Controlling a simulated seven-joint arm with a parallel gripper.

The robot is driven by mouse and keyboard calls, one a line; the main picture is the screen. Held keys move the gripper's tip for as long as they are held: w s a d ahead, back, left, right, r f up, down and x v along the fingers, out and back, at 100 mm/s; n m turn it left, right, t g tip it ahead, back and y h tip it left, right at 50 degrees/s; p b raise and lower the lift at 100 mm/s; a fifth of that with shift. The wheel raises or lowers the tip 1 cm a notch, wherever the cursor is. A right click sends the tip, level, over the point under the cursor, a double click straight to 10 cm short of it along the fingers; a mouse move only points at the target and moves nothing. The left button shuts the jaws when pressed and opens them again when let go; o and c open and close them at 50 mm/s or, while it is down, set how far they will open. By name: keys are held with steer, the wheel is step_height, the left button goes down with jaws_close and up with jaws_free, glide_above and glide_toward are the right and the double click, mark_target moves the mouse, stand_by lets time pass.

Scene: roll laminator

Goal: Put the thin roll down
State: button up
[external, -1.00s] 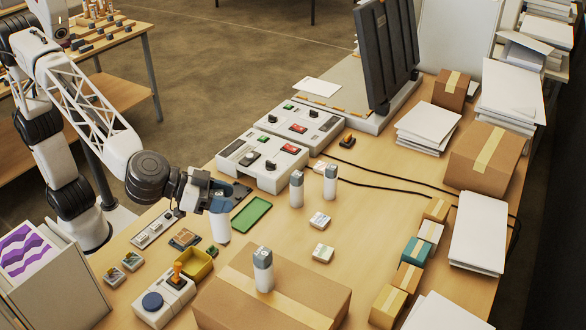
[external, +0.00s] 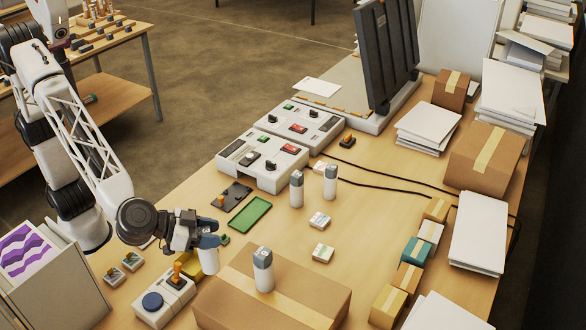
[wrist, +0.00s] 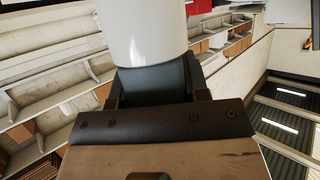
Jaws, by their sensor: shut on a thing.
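My gripper (external: 208,241) is shut on a white roll (external: 208,262) with a grey-blue upper end. The roll hangs roughly upright below the fingers, in front of the yellow tray (external: 189,268), which it partly hides. I cannot tell whether its lower end touches anything. In the wrist view the roll's smooth white body (wrist: 143,32) rises from the dark grey part between my fingers. Similar white rolls with grey tops stand on the table (external: 296,190) and (external: 330,184), and one stands on the cardboard box (external: 264,273).
The large cardboard box (external: 300,300) is close to the right of my gripper. A control box with a blue button and orange lever (external: 163,298) is at its left. A green tray (external: 250,215), a dark plate (external: 232,196) and white laminator units (external: 262,160) lie behind. Bare table shows mid-right.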

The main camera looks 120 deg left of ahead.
steer(key=shift+f, duration=0.6)
steer(key=shift+w, duration=0.1)
steer(key=w+f, duration=0.1)
steer(key=w, duration=1.4)
steer(key=shift+w+f, duration=0.2)
steer(key=shift+w, duration=0.2)
steer(key=shift+f, duration=0.1)
steer(key=shift+f, duration=1.8)
steer(key=o, duration=1.2)
steer(key=shift+c, duration=0.2)
